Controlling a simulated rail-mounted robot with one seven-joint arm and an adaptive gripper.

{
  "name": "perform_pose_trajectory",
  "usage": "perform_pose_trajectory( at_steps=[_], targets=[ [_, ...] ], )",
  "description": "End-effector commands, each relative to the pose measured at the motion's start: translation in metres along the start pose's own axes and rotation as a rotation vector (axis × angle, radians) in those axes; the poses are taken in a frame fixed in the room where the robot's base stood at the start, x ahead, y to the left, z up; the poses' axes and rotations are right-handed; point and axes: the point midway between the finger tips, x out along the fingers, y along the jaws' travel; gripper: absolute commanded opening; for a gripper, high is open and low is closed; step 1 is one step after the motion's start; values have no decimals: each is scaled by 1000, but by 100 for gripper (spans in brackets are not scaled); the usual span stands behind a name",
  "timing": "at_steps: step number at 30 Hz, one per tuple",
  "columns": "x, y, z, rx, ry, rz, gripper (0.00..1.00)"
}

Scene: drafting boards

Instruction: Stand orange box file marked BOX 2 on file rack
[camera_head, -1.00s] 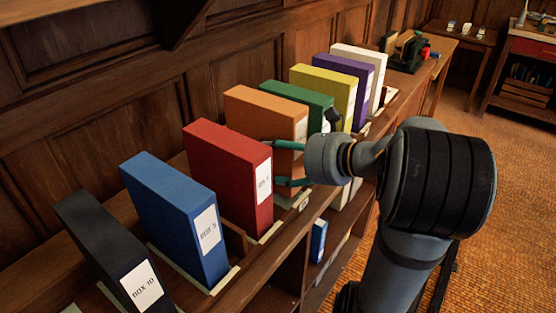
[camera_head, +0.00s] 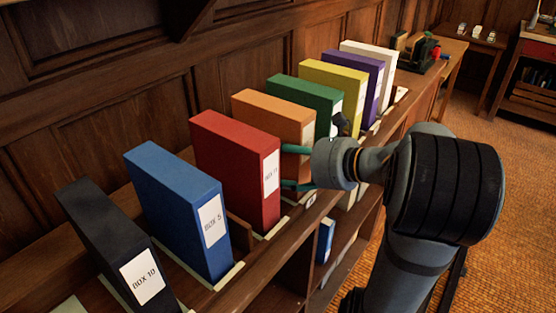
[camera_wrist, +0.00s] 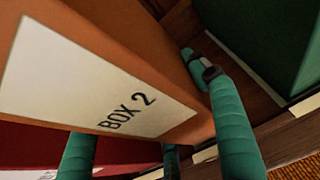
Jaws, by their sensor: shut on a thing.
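The orange box file (camera_head: 272,114) stands upright on the rack between the red and green box files. In the wrist view its white label reads BOX 2, and the orange box (camera_wrist: 120,30) fills the left and middle. My gripper (camera_head: 297,167) has its teal fingers on either side of the orange box and is shut on it. The wrist view also shows the gripper fingers (camera_wrist: 165,140) around its lower part. The file rack (camera_head: 262,246) is a wooden shelf top with pale slot strips. The box's bottom edge is hidden behind the red box and my gripper, so I cannot tell whether it touches the rack.
The red box file (camera_head: 235,165) is close on the left, the green one (camera_head: 306,99) on the right. Blue (camera_head: 178,205), black (camera_head: 105,240), yellow (camera_head: 335,85), purple (camera_head: 356,75) and white (camera_head: 370,65) box files also stand in the row. A panelled wall is behind.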

Motion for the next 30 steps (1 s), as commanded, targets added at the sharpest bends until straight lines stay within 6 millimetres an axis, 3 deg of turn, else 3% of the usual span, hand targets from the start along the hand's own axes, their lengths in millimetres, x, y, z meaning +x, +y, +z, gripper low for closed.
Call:
perform_pose_trajectory(
  at_steps=[3, 4, 15, 25, 30],
  targets=[
    [-1, 0, 3, 0, -6, -1, 4],
    [-1, 0, 3, 0, -6, -1, 61],
    [0, 0, 2, 0, -2, 0, 82],
    [-4, 0, 0, 0, 2, -1, 82],
    [-26, -2, 0, -2, 1, -7, 82]
  ],
)
